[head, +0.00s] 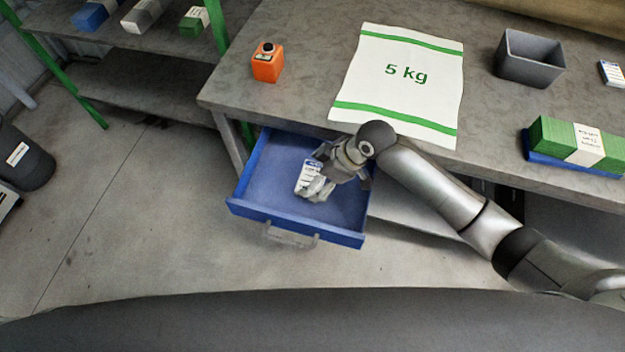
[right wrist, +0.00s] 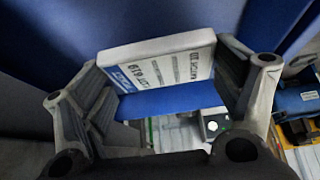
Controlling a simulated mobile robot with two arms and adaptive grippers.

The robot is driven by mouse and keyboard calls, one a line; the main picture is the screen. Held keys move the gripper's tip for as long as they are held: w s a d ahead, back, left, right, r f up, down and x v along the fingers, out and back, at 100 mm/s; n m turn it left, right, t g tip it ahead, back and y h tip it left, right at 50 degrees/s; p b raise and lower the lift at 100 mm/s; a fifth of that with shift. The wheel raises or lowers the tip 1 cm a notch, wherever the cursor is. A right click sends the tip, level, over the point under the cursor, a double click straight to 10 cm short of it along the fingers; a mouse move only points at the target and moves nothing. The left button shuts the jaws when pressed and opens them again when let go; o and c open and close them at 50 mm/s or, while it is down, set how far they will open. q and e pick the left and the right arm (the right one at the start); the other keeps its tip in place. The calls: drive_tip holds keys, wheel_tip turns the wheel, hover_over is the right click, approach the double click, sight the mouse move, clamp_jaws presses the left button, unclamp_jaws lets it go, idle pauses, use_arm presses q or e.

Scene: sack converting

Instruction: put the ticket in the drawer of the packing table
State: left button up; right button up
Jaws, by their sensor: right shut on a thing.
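The ticket (head: 309,174) is a white card with a blue end and printed lines. My right gripper (head: 320,186) is shut on it, over the inside of the open blue drawer (head: 252,207). In the right wrist view the ticket (right wrist: 165,62) sits between the two fingers (right wrist: 165,80), with blue surfaces around it. I cannot tell whether it touches the drawer floor. The drawer is pulled out from the packing table (head: 290,85), its handle facing me. My left gripper is not in view.
On the table are an orange device (head: 267,65), a white 5 kg sack (head: 400,90), a grey bin (head: 530,62) and a green banded bundle (head: 570,142). A shelf (head: 150,95) stands at the left. The floor left of the drawer is clear.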

drive_tip(key=shift+w+a+f, duration=0.2)
drive_tip(key=shift+a+f, duration=0.15)
drive_tip(key=shift+f, duration=0.1)
drive_tip(key=shift+w+a+f, duration=0.1)
drive_tip(key=shift+a+f, duration=0.05)
drive_tip(key=shift+f, duration=1.65)
drive_tip(key=shift+f, duration=0.15)
drive_tip(key=o, duration=0.9)
drive_tip(key=shift+r, duration=0.2)
drive_tip(key=v, duration=1.2)
drive_tip(key=shift+p, duration=0.4)
